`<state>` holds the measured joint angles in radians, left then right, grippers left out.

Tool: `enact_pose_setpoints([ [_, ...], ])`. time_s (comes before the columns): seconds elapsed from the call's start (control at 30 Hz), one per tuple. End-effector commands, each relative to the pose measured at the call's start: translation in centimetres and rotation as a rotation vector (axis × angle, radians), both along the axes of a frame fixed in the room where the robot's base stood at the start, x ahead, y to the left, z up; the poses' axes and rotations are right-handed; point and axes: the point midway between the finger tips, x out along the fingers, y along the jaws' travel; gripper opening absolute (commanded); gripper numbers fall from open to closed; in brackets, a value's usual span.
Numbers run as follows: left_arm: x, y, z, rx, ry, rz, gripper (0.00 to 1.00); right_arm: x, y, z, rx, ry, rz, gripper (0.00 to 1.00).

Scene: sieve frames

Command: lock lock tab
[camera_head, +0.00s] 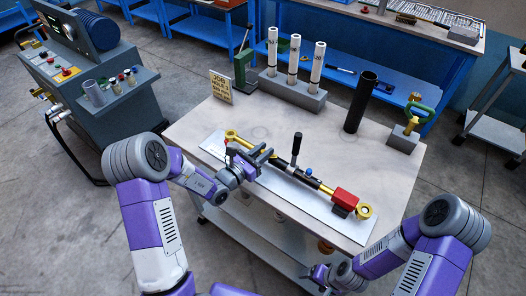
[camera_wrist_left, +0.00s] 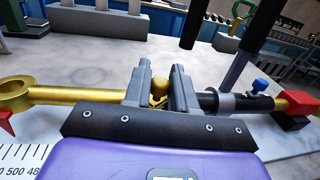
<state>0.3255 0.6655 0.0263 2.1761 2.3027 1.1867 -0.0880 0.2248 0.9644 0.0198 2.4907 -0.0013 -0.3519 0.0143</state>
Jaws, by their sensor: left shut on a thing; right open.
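A long rod assembly (camera_head: 325,188) with brass eye ends lies on a pale ruled plate (camera_head: 212,142) on the table. Its left eye and gold rod (camera_wrist_left: 60,94) show in the left wrist view, with a black middle part (camera_wrist_left: 225,103) to the right. My left gripper (camera_head: 258,163) is over the left part of the rod. In the left wrist view its fingers (camera_wrist_left: 162,82) are shut on a small brass piece (camera_wrist_left: 158,92) of the assembly; whether this is the lock tab I cannot tell. My right gripper (camera_head: 318,275) is open and empty, low beyond the table's front edge.
A black upright handle (camera_head: 296,147) and a red block (camera_head: 345,199) stand along the rod. The front right tabletop is clear.

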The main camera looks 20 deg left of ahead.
Motion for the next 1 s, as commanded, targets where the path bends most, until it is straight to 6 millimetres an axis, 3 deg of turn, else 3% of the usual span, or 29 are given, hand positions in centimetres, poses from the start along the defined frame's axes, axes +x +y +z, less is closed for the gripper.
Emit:
enact_pose_setpoints([
  [0.37,0.4,0.3,0.0,-0.001,0.0,-0.091,0.0,0.0,0.0,0.1,0.0,0.0,0.0,0.79],
  [1.0,2.3,0.1,0.0,-0.024,0.002,-0.548,0.0,0.0,0.0,0.4,0.0,0.0,0.0,0.79],
])
